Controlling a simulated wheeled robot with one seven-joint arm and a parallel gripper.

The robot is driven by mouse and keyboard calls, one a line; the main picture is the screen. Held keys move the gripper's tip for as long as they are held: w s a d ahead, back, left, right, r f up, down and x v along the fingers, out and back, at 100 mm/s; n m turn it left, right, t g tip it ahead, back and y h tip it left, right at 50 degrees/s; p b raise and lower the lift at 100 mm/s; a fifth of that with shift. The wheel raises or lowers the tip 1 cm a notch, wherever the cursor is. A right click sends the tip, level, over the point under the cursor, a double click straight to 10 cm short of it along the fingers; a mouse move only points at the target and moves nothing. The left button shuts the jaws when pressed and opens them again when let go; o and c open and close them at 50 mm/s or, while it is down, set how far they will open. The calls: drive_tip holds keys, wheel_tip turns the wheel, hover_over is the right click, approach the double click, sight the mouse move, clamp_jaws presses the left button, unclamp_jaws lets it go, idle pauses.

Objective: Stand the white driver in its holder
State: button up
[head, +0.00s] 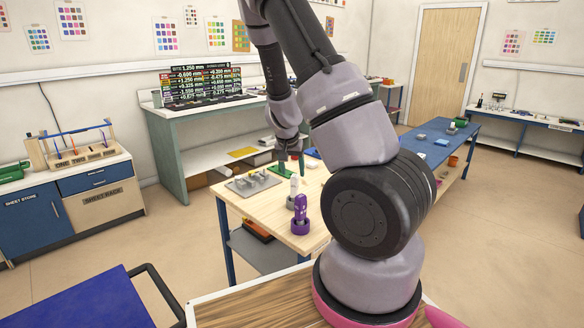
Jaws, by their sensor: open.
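My gripper (290,154) is small in the head view, pointing down over the far part of the wooden table (262,219). It is open, and I see nothing held in it. A white upright piece (294,187) stands on the table, nearer to me than the gripper and apart from it. It looks like the white driver, but I cannot tell whether a holder is under it. A purple driver-like piece (299,208) stands upright in front of it, on a purple base. A green piece (280,170) lies just below the gripper.
A grey plate with upright pegs (253,183) lies at the table's left. My arm hides the table's right side. The table's front left is clear.

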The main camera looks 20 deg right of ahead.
drive_tip(key=shift+s+a+r, duration=0.15)
drive_tip(key=shift+s+r, duration=0.05)
drive_tip(key=shift+r, duration=0.45)
